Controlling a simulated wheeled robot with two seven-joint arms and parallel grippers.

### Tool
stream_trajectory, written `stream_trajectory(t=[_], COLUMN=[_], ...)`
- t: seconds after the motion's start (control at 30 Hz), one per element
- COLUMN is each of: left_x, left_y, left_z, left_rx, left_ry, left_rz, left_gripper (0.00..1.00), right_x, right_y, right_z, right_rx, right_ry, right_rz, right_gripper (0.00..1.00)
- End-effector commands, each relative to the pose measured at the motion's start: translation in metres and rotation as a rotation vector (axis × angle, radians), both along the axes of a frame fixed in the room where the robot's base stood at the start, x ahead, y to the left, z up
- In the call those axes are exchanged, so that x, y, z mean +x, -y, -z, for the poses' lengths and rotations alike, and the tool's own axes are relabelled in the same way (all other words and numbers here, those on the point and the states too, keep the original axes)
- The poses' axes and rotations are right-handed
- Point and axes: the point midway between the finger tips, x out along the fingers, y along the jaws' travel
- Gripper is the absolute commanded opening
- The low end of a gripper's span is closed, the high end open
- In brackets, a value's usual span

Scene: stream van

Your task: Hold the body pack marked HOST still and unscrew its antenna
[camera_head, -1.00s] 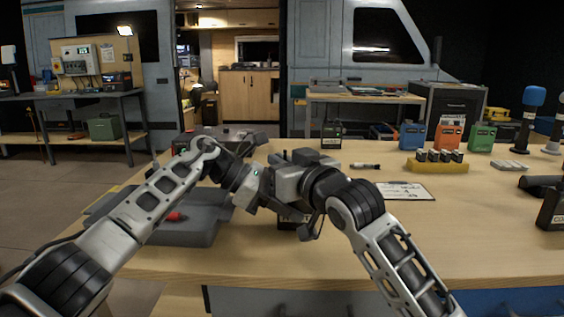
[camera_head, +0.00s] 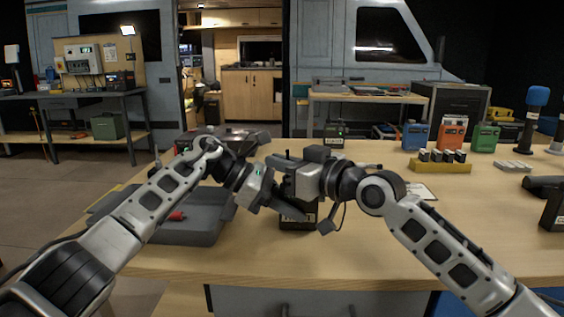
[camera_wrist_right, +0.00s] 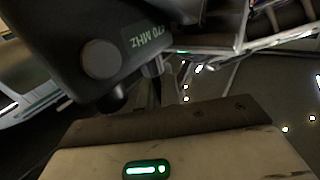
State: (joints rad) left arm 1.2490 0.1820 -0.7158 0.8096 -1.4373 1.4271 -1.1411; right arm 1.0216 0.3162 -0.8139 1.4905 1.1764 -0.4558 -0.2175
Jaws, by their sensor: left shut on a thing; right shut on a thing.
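The black body pack (camera_head: 298,222) stands upright on the wooden table, low in the middle of the head view; its pale label is partly covered. My left gripper (camera_head: 288,208) comes in from the left and is shut on the pack, its dark fingers across the upper part. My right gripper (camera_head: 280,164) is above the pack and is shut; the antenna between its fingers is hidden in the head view. In the right wrist view a dark body with a round knob and upside-down "470 MHZ" lettering (camera_wrist_right: 100,50) fills the upper left.
A grey tray (camera_head: 190,232) with a red item lies left of the pack. Another black pack (camera_head: 334,134) stands behind. Blue, orange and green boxes (camera_head: 452,134) and a yellow battery holder (camera_head: 440,166) are at the right back.

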Motion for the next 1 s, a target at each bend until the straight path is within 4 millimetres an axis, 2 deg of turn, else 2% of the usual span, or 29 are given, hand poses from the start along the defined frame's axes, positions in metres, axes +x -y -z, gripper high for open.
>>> stream_trajectory(t=[0.3, 0.7, 0.9, 1.0], left_x=[-0.0001, -0.0002, -0.0003, -0.0002], left_y=[0.0003, 0.0002, 0.0002, 0.0002], left_z=[0.0002, 0.0001, 0.0000, 0.0001], left_rx=[0.002, 0.002, 0.002, 0.002], left_ry=[0.002, 0.001, 0.001, 0.000], left_rz=[0.001, 0.002, 0.002, 0.001], left_gripper=[0.06, 0.06, 0.06, 0.06], right_x=[0.0001, -0.0004, -0.0013, -0.0014], right_y=[0.0003, 0.0003, 0.0002, 0.0004], right_z=[0.0008, -0.0003, -0.0003, -0.0005], right_rx=[0.000, 0.004, 0.006, 0.003], right_ry=[-0.009, -0.004, -0.007, -0.004], right_rz=[-0.127, -0.151, -0.256, -0.251], right_gripper=[0.00, 0.00, 0.00, 0.00])
